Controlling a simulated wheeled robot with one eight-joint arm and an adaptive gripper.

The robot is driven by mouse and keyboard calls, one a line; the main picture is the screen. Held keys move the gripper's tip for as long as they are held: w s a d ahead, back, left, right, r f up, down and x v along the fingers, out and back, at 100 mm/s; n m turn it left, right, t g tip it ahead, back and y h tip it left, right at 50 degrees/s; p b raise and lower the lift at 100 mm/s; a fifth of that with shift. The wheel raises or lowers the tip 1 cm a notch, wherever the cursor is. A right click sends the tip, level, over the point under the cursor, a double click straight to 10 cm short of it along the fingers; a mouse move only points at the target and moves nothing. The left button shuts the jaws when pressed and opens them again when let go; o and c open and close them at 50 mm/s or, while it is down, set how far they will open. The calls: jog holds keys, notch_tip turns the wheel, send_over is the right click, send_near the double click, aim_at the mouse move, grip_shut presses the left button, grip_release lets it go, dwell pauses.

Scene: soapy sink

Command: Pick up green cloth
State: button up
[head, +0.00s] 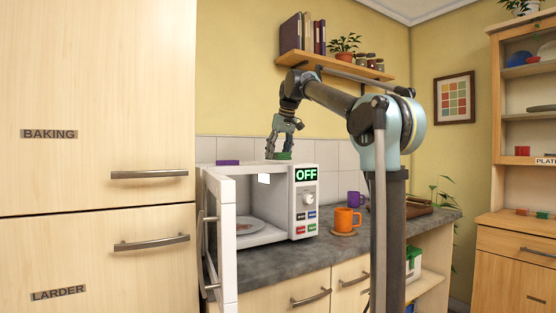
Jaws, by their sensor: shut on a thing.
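The green cloth (283,156) is a small folded piece on top of the white microwave (330,186), near its right end. My gripper (284,149) points down over the microwave and is shut on the green cloth. The cloth is at the level of the microwave's top; I cannot tell whether it still touches it. The fingers hide part of the cloth.
A purple piece (228,162) lies on the microwave's left top. The microwave door (229,240) stands open toward me, with a plate (252,227) inside. An orange mug (346,219) and a purple mug (354,199) stand right. A shelf (340,64) hangs above my gripper.

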notch_tip(320, 180, up, 9)
jog(key=shift+f, duration=0.2)
dwell(0.4)
jog(key=shift+o, duration=0.4)
